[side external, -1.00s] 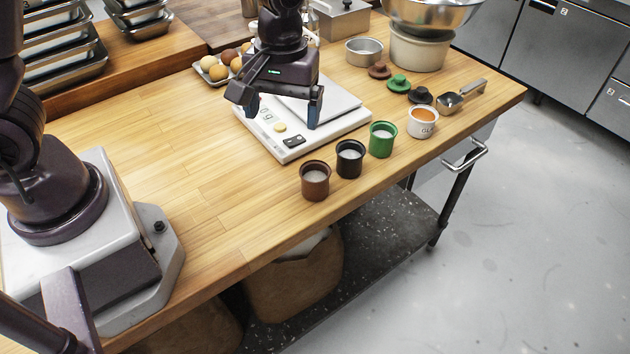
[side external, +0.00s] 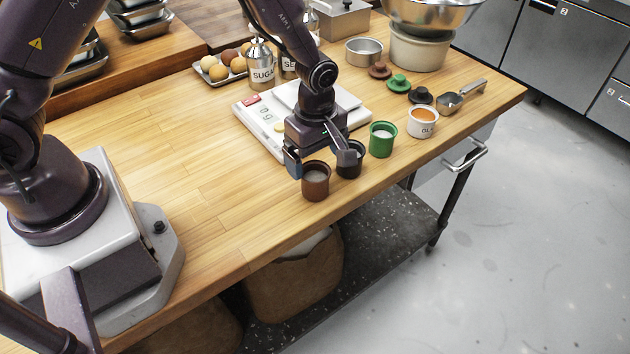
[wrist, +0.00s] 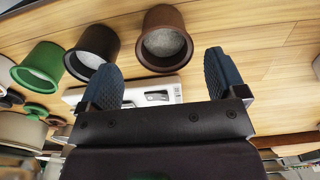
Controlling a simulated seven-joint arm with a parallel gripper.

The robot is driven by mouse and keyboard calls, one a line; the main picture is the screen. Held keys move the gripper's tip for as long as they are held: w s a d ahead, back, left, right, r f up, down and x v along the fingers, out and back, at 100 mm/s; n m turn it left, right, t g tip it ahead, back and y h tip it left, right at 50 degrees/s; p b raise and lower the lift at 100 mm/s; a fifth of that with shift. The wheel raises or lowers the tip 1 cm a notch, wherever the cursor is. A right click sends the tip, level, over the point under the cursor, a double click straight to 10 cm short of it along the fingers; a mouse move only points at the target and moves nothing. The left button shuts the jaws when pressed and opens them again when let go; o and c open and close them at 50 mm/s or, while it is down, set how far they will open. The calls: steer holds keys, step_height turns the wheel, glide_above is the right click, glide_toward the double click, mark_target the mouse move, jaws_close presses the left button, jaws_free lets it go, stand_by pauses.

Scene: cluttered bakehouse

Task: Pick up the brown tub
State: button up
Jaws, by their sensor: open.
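The brown tub (side external: 316,184) stands upright near the front edge of the wooden table, open-topped with pale contents. My gripper (side external: 322,166) is open and empty, just above and behind the brown tub, with one finger to each side of it. In the wrist view the brown tub (wrist: 164,40) lies ahead of the gap between the fingertips of my gripper (wrist: 161,72), apart from both. The black tub (side external: 348,170) stands right beside it, partly hidden by my right finger; it also shows in the wrist view (wrist: 97,43).
A green tub (side external: 382,141) and a white cup (side external: 422,122) with orange contents continue the row to the right. A white kitchen scale (side external: 262,125) lies behind my gripper. Loose lids, including a green one (side external: 398,83), lie farther back. The table to the left is clear.

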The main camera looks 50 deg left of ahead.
mark_target(315, 178)
steer(key=f, duration=0.4)
steer(key=shift+s+d+f, duration=0.15)
steer(key=shift+s, duration=0.15)
steer(key=shift+f, duration=0.55)
steer(key=c, duration=1)
steer(key=shift+r, duration=0.1)
